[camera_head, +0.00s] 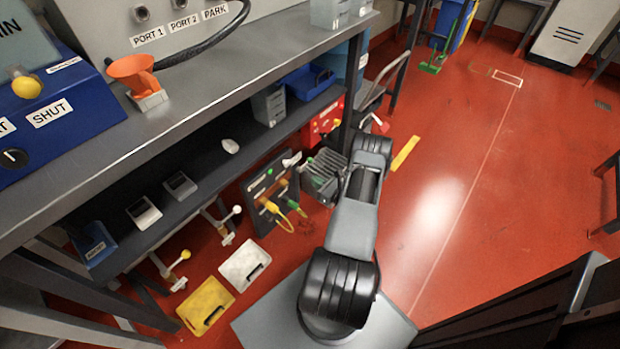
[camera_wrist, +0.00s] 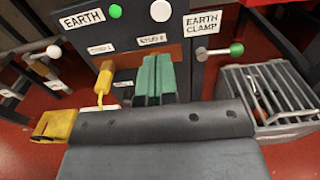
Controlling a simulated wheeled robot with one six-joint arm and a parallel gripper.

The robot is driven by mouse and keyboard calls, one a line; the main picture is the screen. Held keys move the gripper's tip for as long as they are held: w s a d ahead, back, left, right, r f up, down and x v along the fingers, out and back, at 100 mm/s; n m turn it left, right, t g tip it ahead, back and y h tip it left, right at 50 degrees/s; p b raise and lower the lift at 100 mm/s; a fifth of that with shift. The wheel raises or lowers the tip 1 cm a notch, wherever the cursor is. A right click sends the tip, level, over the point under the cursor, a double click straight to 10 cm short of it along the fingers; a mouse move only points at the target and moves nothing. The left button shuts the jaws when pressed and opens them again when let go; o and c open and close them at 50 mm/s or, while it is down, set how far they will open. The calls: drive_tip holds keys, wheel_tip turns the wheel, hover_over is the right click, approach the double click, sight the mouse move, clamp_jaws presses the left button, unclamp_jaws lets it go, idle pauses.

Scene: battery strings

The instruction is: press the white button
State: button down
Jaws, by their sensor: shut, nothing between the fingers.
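The white button (camera_wrist: 161,10) is a round disc at the top of a dark panel (camera_wrist: 85,40) in the wrist view, right of a round green button (camera_wrist: 115,11). My gripper (camera_wrist: 155,60) shows as two green-tipped fingers held side by side, shut and empty. The fingertips are below the white button in the picture, in front of the panel's brown strip. I cannot tell how far they are from the panel. In the head view the panel (camera_head: 262,190) stands under the bench, and the white button is too small to make out surely.
A yellow handle (camera_wrist: 103,80) hangs at the stud label left of my fingers. A rod with a green ball (camera_wrist: 236,49) sticks out at right. A grey slatted box (camera_wrist: 295,90) stands right of the panel. Red floor (camera_head: 460,190) is open at right in the head view.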

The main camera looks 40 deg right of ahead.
sight(288, 164)
drive_tip(key=w+b, duration=0.1)
drive_tip(key=w, duration=0.3)
drive_tip(key=w+a, duration=0.1)
drive_tip(key=w, duration=0.3)
drive_tip(key=w+a+b, duration=0.1)
drive_tip(key=w, duration=0.3)
drive_tip(key=shift+a+b, duration=0.1)
drive_tip(key=shift+b, duration=0.25)
drive_tip(key=shift+w+f+b, duration=0.2)
drive_tip(key=shift+w+b, duration=0.35)
drive_tip(key=shift+w+a+b, duration=0.15)
drive_tip(key=shift+w+b, duration=0.15)
drive_tip(key=shift+w, duration=0.1)
drive_tip(key=shift+r, duration=0.25)
drive_tip(key=s+d+p, duration=0.2)
drive_tip(key=s+p, duration=0.1)
drive_tip(key=s, duration=1.1)
drive_tip(key=shift+d, duration=0.3)
